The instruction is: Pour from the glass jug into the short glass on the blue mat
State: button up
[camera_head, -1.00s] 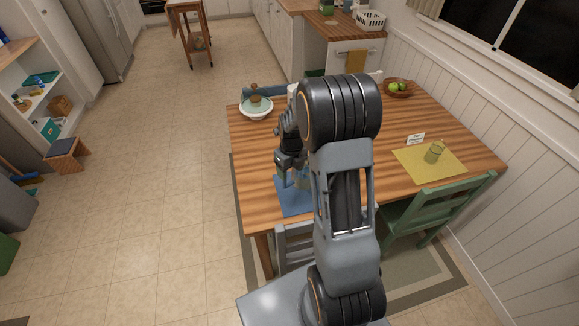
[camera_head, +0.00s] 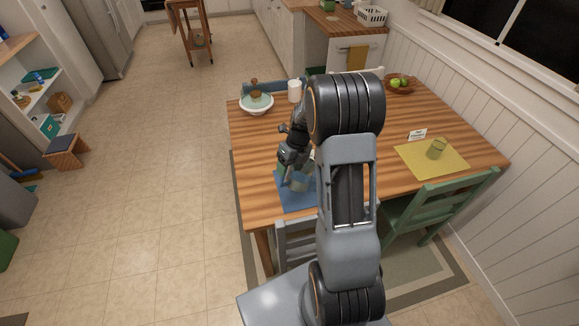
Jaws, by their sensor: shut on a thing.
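The blue mat (camera_head: 296,202) lies on the near left part of the wooden table (camera_head: 262,165). My gripper (camera_head: 288,180) is over the mat's back edge, pointing down, shut on a see-through vessel (camera_head: 303,181) that seems to be the glass jug. The vessel shows only in part beside the fingers, so its tilt and what is in it cannot be told. The short glass on the blue mat cannot be made out; my gripper and arm cover much of that area.
A white bowl (camera_head: 256,107), a white cylinder (camera_head: 294,91) and a fruit bowl (camera_head: 399,86) stand farther back. Chairs surround the table.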

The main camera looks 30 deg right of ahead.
jog(key=shift+f+b, duration=0.3)
jog(key=shift+f, duration=0.05)
jog(key=shift+d+r+y, duration=0.15)
jog(key=shift+r+y, duration=0.3)
jog(key=shift+y, duration=0.35)
jog(key=shift+d+r+g+y, duration=0.2)
jog(key=shift+r+g+y, duration=0.1)
jog(key=shift+y, duration=0.6)
jog(key=shift+w+d+r+y, duration=0.1)
jog(key=shift+d+r+y, duration=0.05)
jog(key=shift+r+y, duration=0.3)
jog(key=shift+d+y+p, duration=0.1)
jog(key=shift+y+p, duration=0.25)
jog(key=shift+p, duration=0.2)
jog(key=shift+w+d+y+p, duration=0.1)
jog(key=shift+d+y+p, duration=0.2)
jog(key=shift+y+p, duration=0.2)
jog(key=shift+d+f+g+y, duration=0.15)
jog(key=shift+g+y, duration=0.15)
jog(key=shift+w+d+f+y+p, duration=0.2)
jog(key=shift+d+y+p, duration=0.5)
jog(key=shift+p, duration=0.5)
dwell(3.0)
